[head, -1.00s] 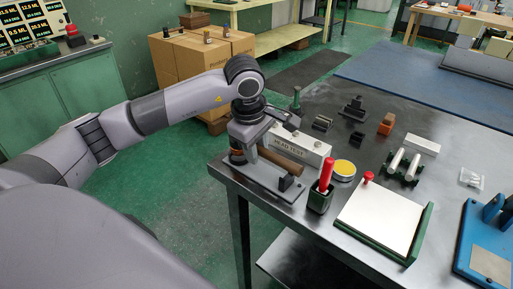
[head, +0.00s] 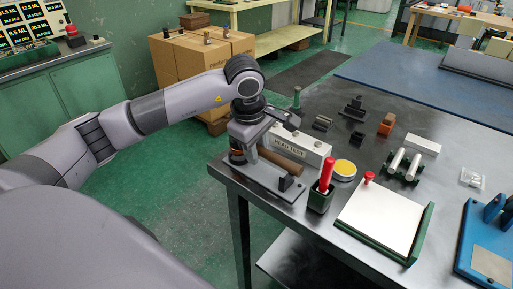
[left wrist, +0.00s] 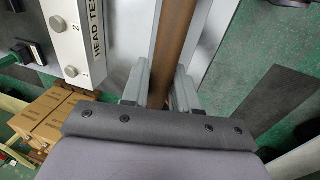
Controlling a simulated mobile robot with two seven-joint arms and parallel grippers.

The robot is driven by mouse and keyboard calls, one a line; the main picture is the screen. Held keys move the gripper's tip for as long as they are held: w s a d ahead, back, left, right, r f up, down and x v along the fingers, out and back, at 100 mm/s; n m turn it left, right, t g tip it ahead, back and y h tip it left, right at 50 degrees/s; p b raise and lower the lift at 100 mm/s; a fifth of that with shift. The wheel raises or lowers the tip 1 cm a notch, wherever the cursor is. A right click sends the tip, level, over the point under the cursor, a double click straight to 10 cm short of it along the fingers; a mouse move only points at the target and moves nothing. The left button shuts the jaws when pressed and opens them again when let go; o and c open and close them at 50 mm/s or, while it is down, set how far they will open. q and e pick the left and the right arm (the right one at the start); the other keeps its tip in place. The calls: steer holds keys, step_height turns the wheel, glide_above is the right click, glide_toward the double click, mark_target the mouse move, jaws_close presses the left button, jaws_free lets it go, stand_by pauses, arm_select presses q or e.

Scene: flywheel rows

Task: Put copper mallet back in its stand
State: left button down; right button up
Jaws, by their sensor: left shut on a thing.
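The copper mallet's brown handle (head: 281,161) lies just above the grey stand (head: 262,178), along its length. It reaches from my left gripper toward the stand's black block (head: 286,183). A copper-coloured part (head: 237,156) shows beside the gripper at the stand's left end. My left gripper (head: 248,156) is shut on the mallet over that end. In the left wrist view the handle (left wrist: 168,40) runs between the two fingers (left wrist: 160,90), above the grey plate. The gripper hides the grip and part of the mallet; I cannot tell whether the mallet touches the stand. My right gripper is out of view.
The HEAD TEST box (head: 300,146) stands close behind the stand. The table's left edge is close to the stand.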

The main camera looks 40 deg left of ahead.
arm_select(q)
steer(key=shift+s+b+x, duration=0.2)
steer(key=shift+b+x, duration=0.75)
steer(key=shift+x, duration=0.15)
steer(key=c, duration=0.8)
jaws_free()
steer(key=shift+c, duration=0.2)
steer(key=shift+o, duration=0.3)
steer(key=v, duration=0.7)
steer(key=shift+r, duration=0.1)
